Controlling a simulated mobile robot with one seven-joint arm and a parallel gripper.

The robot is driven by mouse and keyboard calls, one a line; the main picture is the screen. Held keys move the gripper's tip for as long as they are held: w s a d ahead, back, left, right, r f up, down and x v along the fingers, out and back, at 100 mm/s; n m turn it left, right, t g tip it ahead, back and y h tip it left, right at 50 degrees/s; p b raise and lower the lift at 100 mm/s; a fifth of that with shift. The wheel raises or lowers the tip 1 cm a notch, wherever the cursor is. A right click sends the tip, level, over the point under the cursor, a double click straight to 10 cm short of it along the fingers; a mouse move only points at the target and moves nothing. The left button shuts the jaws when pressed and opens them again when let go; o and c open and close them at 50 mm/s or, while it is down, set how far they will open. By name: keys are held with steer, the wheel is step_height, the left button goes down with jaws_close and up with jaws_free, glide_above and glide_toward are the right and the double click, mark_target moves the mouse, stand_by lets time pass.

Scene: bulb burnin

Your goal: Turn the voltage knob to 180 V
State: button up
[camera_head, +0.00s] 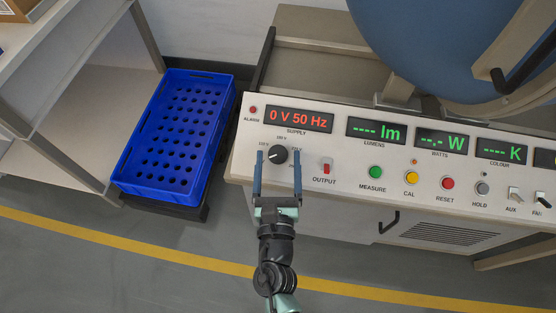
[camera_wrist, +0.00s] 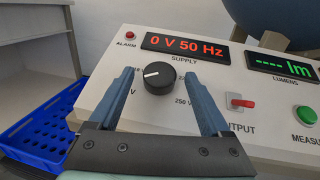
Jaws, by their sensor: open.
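The voltage knob (camera_head: 278,154) is a round black dial with a white pointer line on the sloped cream panel, below the supply display (camera_head: 299,119). The display reads 0 V 50 Hz in red. In the wrist view the knob (camera_wrist: 160,78) sits between my fingers, its pointer line toward the left. My gripper (camera_head: 278,160) is open, one blue finger on each side of the knob. I cannot tell whether the fingers touch the panel. Small voltage marks surround the knob; 250 V shows at its lower right in the wrist view, and others are partly hidden by the fingers.
The red output switch (camera_head: 326,167) is close to the right of my gripper. Green measure (camera_head: 375,172), yellow CAL (camera_head: 411,178) and red reset (camera_head: 447,183) buttons lie farther right. A blue perforated crate (camera_head: 125,168) stands left of the panel. A large blue round shape (camera_head: 440,45) is behind it.

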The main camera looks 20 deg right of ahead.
steer(key=shift+c, duration=0.3)
jaws_close()
